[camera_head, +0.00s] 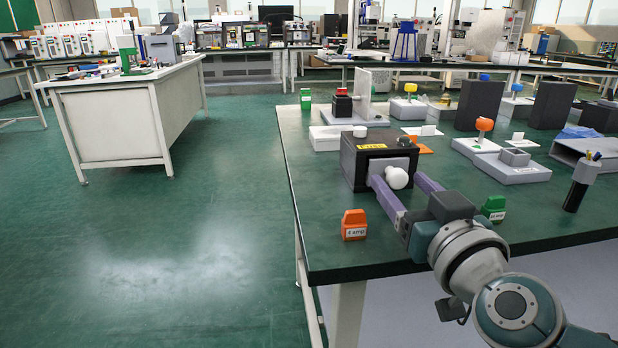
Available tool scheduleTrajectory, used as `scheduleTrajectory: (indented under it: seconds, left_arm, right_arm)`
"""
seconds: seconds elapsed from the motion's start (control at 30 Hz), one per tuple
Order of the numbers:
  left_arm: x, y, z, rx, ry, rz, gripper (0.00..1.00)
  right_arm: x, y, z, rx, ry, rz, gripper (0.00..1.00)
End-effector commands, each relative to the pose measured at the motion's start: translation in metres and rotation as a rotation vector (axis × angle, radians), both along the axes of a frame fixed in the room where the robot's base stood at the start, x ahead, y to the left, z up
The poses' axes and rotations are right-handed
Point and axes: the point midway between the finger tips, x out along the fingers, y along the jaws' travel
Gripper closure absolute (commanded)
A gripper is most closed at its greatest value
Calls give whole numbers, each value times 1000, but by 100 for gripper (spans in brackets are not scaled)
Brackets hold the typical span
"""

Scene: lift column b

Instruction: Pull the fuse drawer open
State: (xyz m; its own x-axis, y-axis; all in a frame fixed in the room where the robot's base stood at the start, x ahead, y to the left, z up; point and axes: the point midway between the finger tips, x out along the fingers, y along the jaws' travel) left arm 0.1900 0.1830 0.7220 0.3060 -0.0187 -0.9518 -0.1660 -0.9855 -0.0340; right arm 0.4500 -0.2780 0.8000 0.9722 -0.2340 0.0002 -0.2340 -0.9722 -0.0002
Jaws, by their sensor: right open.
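The fuse box (360,171) is a black box with a yellow label on top, near the left edge of the green table. The fuse drawer (378,166) shows as a grey front on the side of the box facing me. A round white knob (397,178) sticks out from it. My right gripper (396,180) is open, with one purple finger to the left of the knob and one to the right. The fingers appear apart from the knob. How far the drawer is out is hard to tell. My left gripper is not in view.
An orange block (354,225) labelled "4 amp" stands left of my right gripper, and a green block (494,208) stands right of it. A grey fixture (511,168) and a dark pen holder (577,188) are further right. The table's front left is mostly clear.

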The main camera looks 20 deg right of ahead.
Motion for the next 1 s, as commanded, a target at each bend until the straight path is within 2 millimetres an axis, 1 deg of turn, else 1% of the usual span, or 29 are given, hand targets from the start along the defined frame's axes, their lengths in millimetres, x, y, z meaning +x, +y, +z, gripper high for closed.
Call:
scheduleTrajectory:
  seconds: [0.03,0.07,0.63,1.0]
  left_arm:
    - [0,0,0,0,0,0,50]
    - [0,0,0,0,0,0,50]
    - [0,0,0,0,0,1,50]
    - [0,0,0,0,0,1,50]
  right_arm:
    - [0,0,0,0,0,0,33]
    - [0,0,0,0,0,0,35]
    - [0,0,0,0,0,0,99]
    - [0,0,0,0,0,0,100]
